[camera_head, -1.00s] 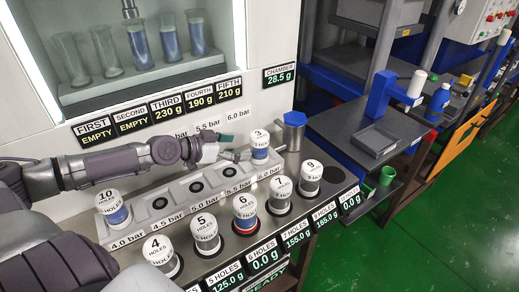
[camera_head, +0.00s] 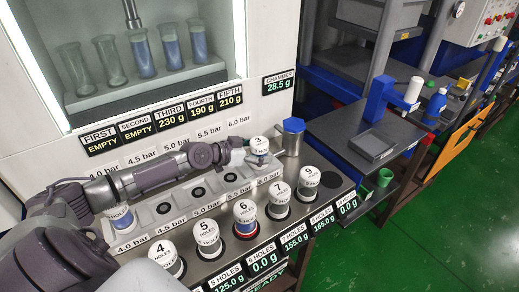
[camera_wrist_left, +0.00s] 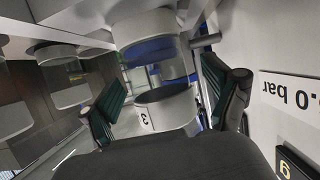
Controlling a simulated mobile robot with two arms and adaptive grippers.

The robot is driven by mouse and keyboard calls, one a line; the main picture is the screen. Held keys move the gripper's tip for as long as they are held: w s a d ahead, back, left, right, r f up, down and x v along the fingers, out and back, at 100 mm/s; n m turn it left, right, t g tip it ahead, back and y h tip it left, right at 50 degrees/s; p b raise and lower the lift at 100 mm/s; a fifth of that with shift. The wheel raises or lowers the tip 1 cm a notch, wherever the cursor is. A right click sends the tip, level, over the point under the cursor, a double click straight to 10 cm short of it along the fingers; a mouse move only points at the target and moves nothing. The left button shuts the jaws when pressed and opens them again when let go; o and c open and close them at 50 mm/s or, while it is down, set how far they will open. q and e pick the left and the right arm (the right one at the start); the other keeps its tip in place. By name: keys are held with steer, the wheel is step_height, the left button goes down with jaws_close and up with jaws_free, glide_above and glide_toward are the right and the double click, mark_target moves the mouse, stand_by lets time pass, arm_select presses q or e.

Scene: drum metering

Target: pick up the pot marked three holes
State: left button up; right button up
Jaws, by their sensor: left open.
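The pot marked three holes (camera_head: 260,147) has a white lid and stands upright at the 6.0 bar end of the grey station strip. My left gripper (camera_head: 247,156) reaches it from the left, low against its side; the lower part of the pot is largely hidden in the head view. In the left wrist view the pot (camera_wrist_left: 166,112), with its "3" showing, sits between the two green-padded fingers of the left gripper (camera_wrist_left: 162,88). The fingers are open, with gaps to the pot. My right gripper is not in view.
Pots marked 4 (camera_head: 163,256), 5 (camera_head: 207,237), 6 (camera_head: 245,214), 7 (camera_head: 279,194) and 9 (camera_head: 308,183) stand in a front row. The pot marked 10 (camera_head: 121,219) is partly behind my arm. A blue-topped post (camera_head: 292,136) stands close right of the three-hole pot.

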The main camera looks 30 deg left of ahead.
arm_select(q)
steer(key=shift+w+d+f, duration=0.1)
steer(key=shift+w, duration=0.1)
steer(key=c, duration=1.5)
